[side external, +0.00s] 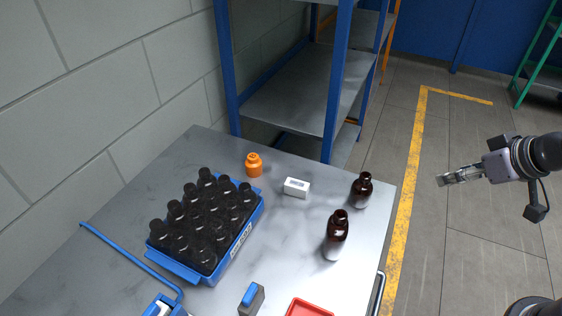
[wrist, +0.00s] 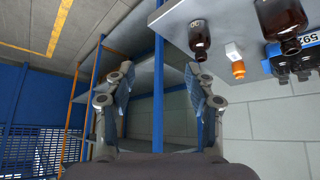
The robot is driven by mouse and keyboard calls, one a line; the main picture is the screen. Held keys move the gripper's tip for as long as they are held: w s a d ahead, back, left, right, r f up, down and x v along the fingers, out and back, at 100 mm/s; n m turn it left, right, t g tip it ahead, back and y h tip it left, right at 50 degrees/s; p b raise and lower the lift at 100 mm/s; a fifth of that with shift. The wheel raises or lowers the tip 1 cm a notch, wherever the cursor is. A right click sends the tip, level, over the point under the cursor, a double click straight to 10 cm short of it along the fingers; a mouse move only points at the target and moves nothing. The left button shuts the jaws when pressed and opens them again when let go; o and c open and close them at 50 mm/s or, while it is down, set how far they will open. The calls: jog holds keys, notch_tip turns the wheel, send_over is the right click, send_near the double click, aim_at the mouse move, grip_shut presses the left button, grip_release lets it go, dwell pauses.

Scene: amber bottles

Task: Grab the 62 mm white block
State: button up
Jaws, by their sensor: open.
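The white block (side external: 296,187) lies on the grey metal table, with a dark label on one face. It stands between an orange container and a brown bottle in the side view. In the wrist view it shows small at the upper right (wrist: 232,51), next to the orange container. My gripper (side external: 446,180) is off the table's right side, above the floor, well apart from the block. In the wrist view my gripper (wrist: 160,78) has its fingers wide apart with nothing between them.
Two brown bottles (side external: 362,190) (side external: 336,236) stand near the table's right edge, between my gripper and the block. An orange container (side external: 254,165) stands behind the block. A blue crate (side external: 235,248) holds several dark-capped bottles. A red tray (side external: 309,308) lies in front. A blue-post shelf (side external: 290,90) stands behind.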

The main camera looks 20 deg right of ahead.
jog(key=w+a+r+n+g, duration=0.2)
jog(key=w+a+r+n, duration=0.15)
jog(key=w, duration=0.45)
jog(key=n+g, duration=0.5)
jog(key=n, duration=0.1)
send_over(301, 185)
jog(key=w, duration=0.1)
notch_tip(301, 185, down, 10)
jog(key=shift+f, duration=0.5)
notch_tip(301, 185, down, 5)
jog(key=shift+r, duration=0.1)
jog(key=shift+s+f, duration=0.25)
jog(key=shift+f, duration=1.1)
jog(key=shift+s+f, duration=0.2)
jog(key=shift+f, duration=1.15)
